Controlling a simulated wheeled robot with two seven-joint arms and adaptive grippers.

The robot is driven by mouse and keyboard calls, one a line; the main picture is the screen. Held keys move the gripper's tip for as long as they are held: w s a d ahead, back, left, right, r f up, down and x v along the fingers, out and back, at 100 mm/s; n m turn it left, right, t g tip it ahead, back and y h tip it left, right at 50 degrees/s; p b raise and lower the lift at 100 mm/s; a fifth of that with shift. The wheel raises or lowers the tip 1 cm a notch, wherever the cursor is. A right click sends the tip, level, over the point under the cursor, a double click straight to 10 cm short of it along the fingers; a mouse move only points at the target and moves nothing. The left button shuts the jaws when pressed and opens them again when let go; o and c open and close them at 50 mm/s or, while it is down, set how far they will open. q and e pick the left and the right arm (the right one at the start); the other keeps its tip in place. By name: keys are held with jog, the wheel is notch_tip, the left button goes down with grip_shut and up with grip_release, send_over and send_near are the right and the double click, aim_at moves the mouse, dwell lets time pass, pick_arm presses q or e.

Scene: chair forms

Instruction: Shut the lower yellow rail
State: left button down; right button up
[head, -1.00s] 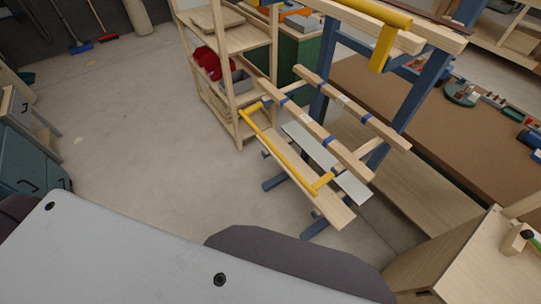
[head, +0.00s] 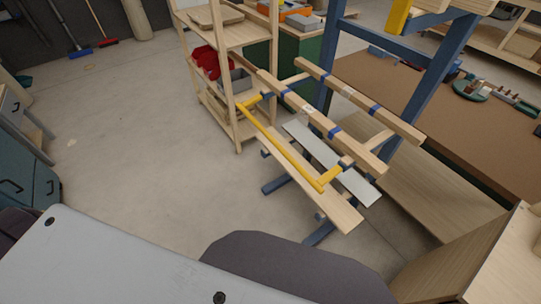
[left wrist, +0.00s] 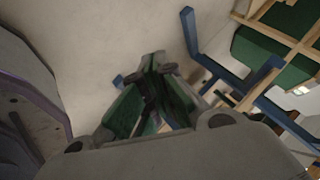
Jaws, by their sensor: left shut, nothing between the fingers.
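The lower yellow rail (head: 283,147) stands out toward me on two short yellow end arms in the head view. It is apart from the pale wooden beams (head: 320,123) of the blue-legged form, above a low wooden board (head: 325,198). A piece of the upper yellow rail (head: 398,15) shows at the top edge. My left gripper (left wrist: 153,62) has green inner pads and is shut and empty in the left wrist view, over bare floor with blue frame parts to its right. The yellow rail cannot be made out in that view. Neither gripper shows in the head view.
A wooden shelf rack (head: 233,85) stands just behind the form's left end. A brown-topped bench (head: 430,120) lies behind it, and a wooden cabinet (head: 475,255) is at the lower right. The grey floor (head: 150,140) to the left is clear.

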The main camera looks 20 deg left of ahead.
pick_arm(q)
jog(key=w+r+m+t+h+b, duration=0.1)
jog(key=w+r+m+t+b, duration=0.4)
jog(key=w, duration=0.5)
jog(key=w+r+m+t+h+b, duration=0.2)
jog(key=w+r+m+t+b, duration=0.2)
jog(key=w+r+m+b, duration=0.5)
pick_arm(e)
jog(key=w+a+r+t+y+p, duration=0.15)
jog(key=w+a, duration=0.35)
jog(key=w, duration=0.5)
pick_arm(q)
jog(key=w+d+r+m+t+h+b, duration=0.2)
jog(key=d+r+m+t+h+b, duration=0.1)
jog(key=r+m+h+b, duration=0.9)
jog(key=shift+r+m+b, duration=1.1)
jog(key=shift+r+m, duration=1.15)
jog(key=shift+m, duration=1.05)
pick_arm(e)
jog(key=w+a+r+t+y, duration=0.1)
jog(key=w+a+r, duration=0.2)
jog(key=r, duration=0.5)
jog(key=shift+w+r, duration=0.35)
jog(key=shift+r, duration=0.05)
pick_arm(q)
jog(key=shift+w, duration=0.2)
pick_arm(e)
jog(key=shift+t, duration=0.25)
